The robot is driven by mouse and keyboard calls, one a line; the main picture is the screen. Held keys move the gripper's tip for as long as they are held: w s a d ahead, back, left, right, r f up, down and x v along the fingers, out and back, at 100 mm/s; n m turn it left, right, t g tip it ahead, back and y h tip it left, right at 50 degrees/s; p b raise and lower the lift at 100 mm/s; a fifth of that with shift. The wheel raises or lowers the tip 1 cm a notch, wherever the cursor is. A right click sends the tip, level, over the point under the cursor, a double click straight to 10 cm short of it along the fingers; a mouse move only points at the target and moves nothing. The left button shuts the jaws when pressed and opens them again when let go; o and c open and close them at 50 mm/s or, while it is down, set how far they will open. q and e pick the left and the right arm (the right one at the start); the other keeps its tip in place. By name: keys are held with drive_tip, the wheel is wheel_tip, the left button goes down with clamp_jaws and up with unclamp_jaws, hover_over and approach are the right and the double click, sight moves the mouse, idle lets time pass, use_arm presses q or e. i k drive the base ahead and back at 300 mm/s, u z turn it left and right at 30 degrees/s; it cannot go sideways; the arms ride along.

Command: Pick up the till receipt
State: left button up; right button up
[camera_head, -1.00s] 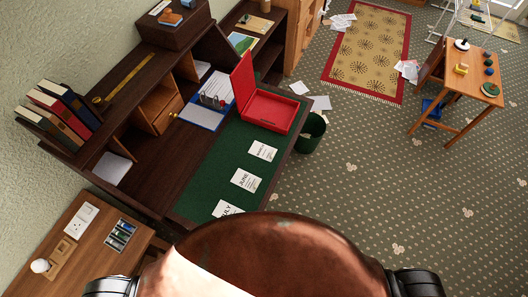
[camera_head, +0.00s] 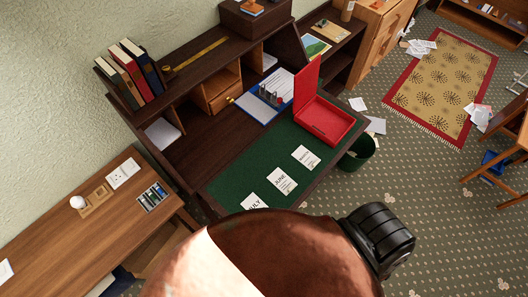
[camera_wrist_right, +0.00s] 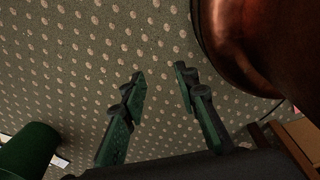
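I cannot make out a till receipt for certain in any view. Three white cards with month names lie on the green desk mat (camera_head: 235,178); the middle one, the JUNE card (camera_head: 282,181), is the clearest. My left gripper is in no view. My own copper-coloured body hides the front of the head view.
A wooden side table (camera_head: 75,215) is at left.

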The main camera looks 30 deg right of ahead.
sight(301, 154)
drive_tip(key=u, duration=1.55)
drive_tip(key=k, duration=0.8)
drive_tip(key=z, duration=1.75)
